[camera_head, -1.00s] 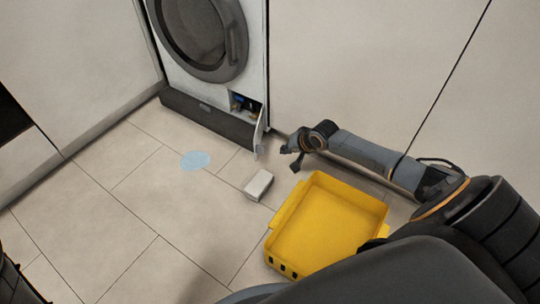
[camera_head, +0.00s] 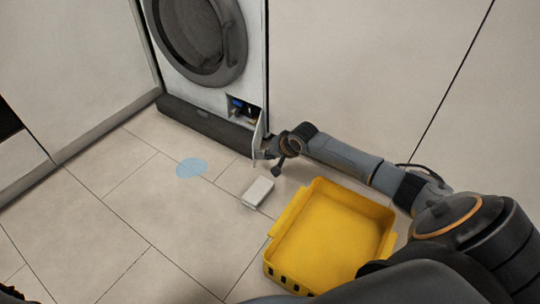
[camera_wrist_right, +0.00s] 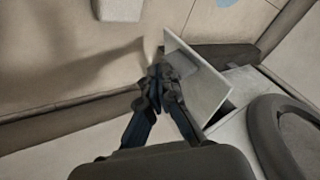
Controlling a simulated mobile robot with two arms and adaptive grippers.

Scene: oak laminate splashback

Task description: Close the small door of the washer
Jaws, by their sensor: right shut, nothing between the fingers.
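The washer (camera_head: 178,80) stands at the top of the head view with its round door shut. Its small door (camera_head: 259,138), at the lower right of the front, stands open, swung out from a small recess (camera_head: 241,108). My right gripper (camera_head: 266,155) is shut and empty at the right of the small door, close to its outer side. In the right wrist view the shut fingertips (camera_wrist_right: 163,76) are right beside the pale small door panel (camera_wrist_right: 205,92); I cannot tell whether they touch it. My left gripper is not in view.
A yellow crate (camera_head: 285,225) stands on the floor below my right arm. A white block (camera_head: 258,191) lies on the floor in front of the washer, with a pale blue puddle-like patch (camera_head: 191,167) to its left. Open floor lies at the left. A wall panel is behind my right arm.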

